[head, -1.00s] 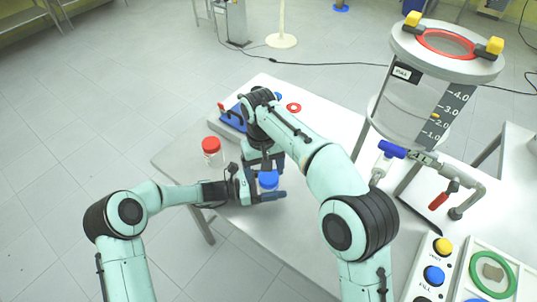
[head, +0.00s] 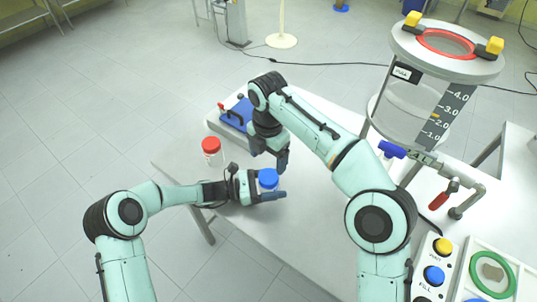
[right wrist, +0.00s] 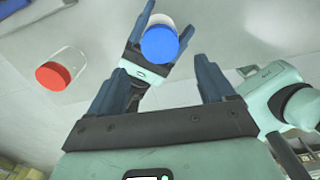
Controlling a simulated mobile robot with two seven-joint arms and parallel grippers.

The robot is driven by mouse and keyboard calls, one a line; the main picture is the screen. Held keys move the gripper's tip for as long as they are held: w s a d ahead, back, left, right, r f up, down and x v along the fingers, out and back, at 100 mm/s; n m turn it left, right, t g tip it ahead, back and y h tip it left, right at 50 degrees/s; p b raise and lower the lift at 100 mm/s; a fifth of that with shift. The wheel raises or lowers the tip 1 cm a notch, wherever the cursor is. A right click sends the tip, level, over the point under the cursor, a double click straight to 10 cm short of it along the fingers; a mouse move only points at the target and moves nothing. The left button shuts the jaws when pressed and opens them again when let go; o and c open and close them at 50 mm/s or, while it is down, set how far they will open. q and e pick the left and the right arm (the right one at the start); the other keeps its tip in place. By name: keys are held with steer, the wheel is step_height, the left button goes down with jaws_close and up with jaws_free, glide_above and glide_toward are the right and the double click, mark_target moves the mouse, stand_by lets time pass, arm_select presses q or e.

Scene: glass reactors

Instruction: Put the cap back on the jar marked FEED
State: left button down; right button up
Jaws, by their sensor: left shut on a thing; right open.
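A clear jar with a blue cap (head: 268,176) on top stands upright between the fingers of my left gripper (head: 272,190), which is shut on the jar. The blue cap also shows in the right wrist view (right wrist: 159,45), centred over the jar's mouth; I cannot tell how tightly it sits. My right gripper (head: 269,157) is open and empty, above and apart from the cap. A second clear jar with a red cap (head: 211,144) stands to the left. No FEED label can be read on either jar.
A blue device with a red-tipped handle (head: 236,115) sits at the table's far-left end. A glass reactor (head: 405,105) with a blue valve handle stands right. A button panel (head: 434,262) and a green ring (head: 477,271) are at lower right. The table's middle (head: 310,220) is bare.

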mark_target(269, 176)
steer(key=shift+r+n, duration=0.15)
steer(key=shift+n, duration=0.25)
steer(key=shift+f, duration=4.05)
